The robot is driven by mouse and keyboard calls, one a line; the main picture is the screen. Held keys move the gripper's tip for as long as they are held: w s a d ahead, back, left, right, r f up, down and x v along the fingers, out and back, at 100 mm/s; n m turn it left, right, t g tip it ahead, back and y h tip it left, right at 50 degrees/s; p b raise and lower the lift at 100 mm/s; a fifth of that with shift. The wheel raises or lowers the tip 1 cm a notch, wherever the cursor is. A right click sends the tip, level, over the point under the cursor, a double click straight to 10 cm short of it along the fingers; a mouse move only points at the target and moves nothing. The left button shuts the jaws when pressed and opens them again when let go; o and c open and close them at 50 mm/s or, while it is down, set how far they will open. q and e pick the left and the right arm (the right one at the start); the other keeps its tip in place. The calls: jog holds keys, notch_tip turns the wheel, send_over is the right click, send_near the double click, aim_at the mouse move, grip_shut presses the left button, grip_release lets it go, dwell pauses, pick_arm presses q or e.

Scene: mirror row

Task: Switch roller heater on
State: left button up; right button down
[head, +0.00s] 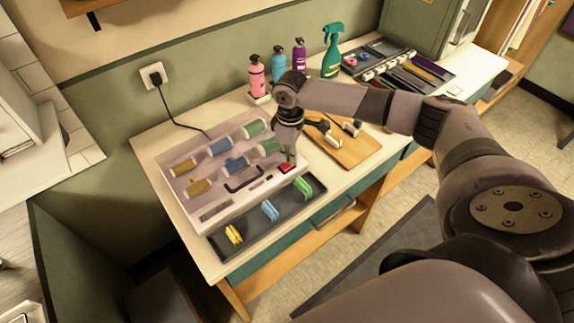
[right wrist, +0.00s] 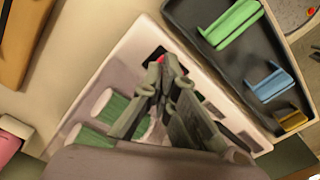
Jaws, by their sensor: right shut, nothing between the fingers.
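The roller heater (head: 212,209) is a pale box on the table, with green, blue and yellow rollers in its top and a black handle-like bar. Its red switch (head: 287,168) sits at the right corner in the head view; whether it is on or off I cannot tell. My right gripper (head: 289,156) is shut and empty, pointing down just beside the switch. In the right wrist view its fingertips (right wrist: 162,82) are close to the red switch (right wrist: 161,60), which they partly hide. I cannot tell whether they touch it. My left gripper is not in view.
A dark tray (head: 255,232) with yellow, blue and green clips lies in front of the heater. A wooden board (head: 350,153) with brushes lies to the right. Pink (head: 257,78), blue, purple and green bottles stand behind. A cord runs to the wall socket (head: 154,75).

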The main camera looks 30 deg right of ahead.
jog(key=shift+s+f, duration=0.1)
jog(key=shift+f, duration=0.45)
jog(key=shift+r+p, duration=0.9)
jog(key=shift+p, duration=0.2)
notch_tip(320, 180, up, 5)
jog(key=p, duration=0.6)
jog(key=shift+r, duration=0.15)
